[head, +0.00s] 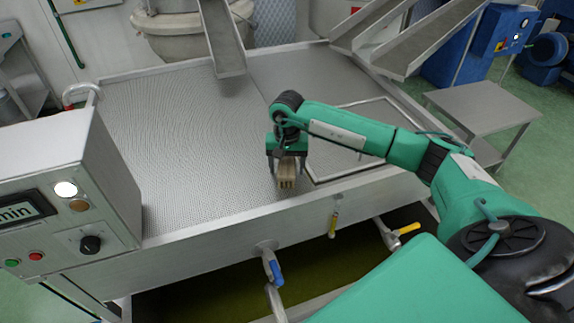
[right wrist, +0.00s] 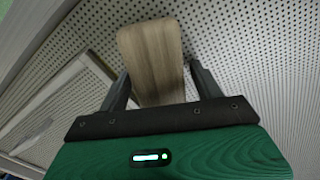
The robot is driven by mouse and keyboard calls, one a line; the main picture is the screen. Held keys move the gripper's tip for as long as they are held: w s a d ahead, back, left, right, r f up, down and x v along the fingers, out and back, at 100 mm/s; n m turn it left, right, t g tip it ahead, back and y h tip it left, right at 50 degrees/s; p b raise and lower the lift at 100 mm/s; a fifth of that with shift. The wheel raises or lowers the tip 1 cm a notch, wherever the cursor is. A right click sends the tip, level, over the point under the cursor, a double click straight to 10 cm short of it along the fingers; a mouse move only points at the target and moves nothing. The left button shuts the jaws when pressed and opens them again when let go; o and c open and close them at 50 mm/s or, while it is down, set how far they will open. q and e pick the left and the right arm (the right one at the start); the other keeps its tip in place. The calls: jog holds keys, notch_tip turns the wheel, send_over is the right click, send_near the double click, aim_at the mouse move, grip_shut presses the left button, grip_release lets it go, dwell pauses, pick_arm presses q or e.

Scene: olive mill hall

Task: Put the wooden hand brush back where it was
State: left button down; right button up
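The wooden hand brush (head: 287,174) is under my right gripper (head: 287,155), over the perforated metal deck near its front edge. In the right wrist view the brush's pale wooden back (right wrist: 153,60) lies between the two dark fingers of the right gripper (right wrist: 160,75). I cannot tell whether the brush touches the deck. The upper part of the brush is hidden by the gripper in the head view. My left gripper is not in view.
The perforated deck (head: 160,130) is clear to the left. A rectangular metal frame (head: 335,172) lies right of the brush. A control box (head: 75,190) stands at the left front. A chute (head: 222,40) hangs over the back edge. Blue-handled (head: 273,268) and yellow-handled (head: 408,229) valves project in front.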

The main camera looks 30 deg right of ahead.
aim_at(287, 160)
jog(key=shift+r, duration=0.1)
jog(key=shift+r, duration=0.15)
notch_tip(287, 160, up, 10)
jog(key=b, duration=0.4)
jog(key=shift+w, duration=0.1)
jog(key=shift+r, duration=0.9)
jog(key=shift+f, duration=0.1)
